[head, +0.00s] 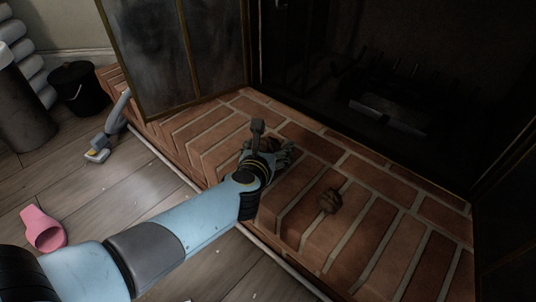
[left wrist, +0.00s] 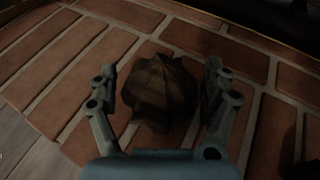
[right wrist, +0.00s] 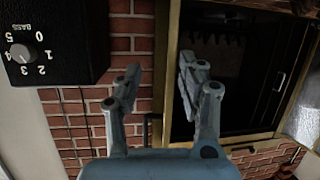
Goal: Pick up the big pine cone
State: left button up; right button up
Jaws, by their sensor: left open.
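The big pine cone (left wrist: 160,92) is a dark brown, ridged, rounded lump on the brick hearth, seen in the left wrist view. My left gripper (head: 281,155) is open over the hearth, with one finger on each side of the cone. Gaps show between the cone and both fingers. In the head view the gripper and wrist hide most of this cone. My right gripper (right wrist: 158,84) is open and empty in the right wrist view, away from the hearth top.
A smaller brown cone-like lump (head: 329,200) lies on the brick hearth (head: 385,235), right of my left gripper. A glass fireplace door (head: 160,55) stands behind. A pink object (head: 43,229) and a black bucket (head: 79,90) are at left. A black knobbed box (right wrist: 50,40) is near my right gripper.

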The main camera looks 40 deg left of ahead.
jog(key=shift+w+r, duration=0.1)
pick_arm(q)
jog(key=c, duration=1.2)
jog(key=shift+c, duration=0.2)
jog(key=shift+r, duration=0.15)
jog(key=shift+r+p, duration=0.45)
jog(key=shift+p, duration=0.05)
notch_tip(320, 180, up, 3)
jog(key=shift+w+f+p, duration=0.1)
jog(key=shift+w+p, duration=0.05)
jog(key=shift+p, duration=1)
notch_tip(320, 180, up, 5)
jog(key=p, duration=0.4)
jog(key=shift+r+p, duration=0.45)
jog(key=shift+p, duration=0.05)
pick_arm(e)
jog(key=s+d+r+g+h, duration=0.1)
jog(key=s+r+g, duration=0.3)
jog(key=g, duration=0.7)
jog(key=shift+s+d+m, duration=0.2)
jog(key=shift+s+m, duration=0.1)
jog(key=shift+s, duration=0.45)
